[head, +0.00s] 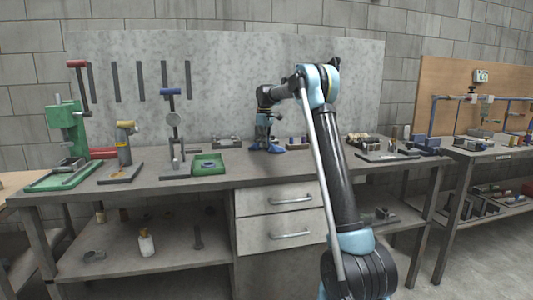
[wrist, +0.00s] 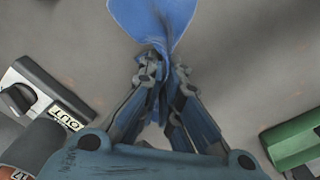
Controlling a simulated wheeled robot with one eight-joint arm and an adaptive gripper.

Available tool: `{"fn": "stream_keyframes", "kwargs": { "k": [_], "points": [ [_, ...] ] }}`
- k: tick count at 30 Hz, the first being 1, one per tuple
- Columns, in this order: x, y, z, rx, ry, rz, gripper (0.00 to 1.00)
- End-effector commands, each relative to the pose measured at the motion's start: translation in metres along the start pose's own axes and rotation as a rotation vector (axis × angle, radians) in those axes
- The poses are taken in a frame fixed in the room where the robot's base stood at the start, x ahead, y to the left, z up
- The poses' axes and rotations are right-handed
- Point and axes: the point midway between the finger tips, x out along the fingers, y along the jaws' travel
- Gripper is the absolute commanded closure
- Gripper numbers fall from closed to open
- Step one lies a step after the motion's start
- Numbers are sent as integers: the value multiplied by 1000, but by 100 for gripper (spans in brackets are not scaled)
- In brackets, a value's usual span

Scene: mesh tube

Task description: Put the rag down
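The rag is a blue cloth (wrist: 155,20). In the wrist view it bunches up between the fingertips of my gripper (wrist: 160,68) and fans out beyond them over the grey bench top. My gripper is shut on it. In the head view my gripper (head: 265,138) is low over the workbench, with the blue rag (head: 270,149) at its tip, at or just above the surface. Whether the rag touches the bench is hard to tell.
In the wrist view a block marked OUT (wrist: 40,90) is at left and a green object (wrist: 292,140) at right. Small parts stand close by on the right.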

Motion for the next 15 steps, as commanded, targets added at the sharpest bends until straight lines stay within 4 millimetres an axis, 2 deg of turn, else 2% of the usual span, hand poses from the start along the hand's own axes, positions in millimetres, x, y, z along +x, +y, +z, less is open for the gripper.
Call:
{"fn": "stream_keyframes", "kwargs": {
  "k": [6,15],
  "points": [
    [10,-17,5,0,0,0,100],
    [12,-21,7,0,0,0,100]
  ]
}}
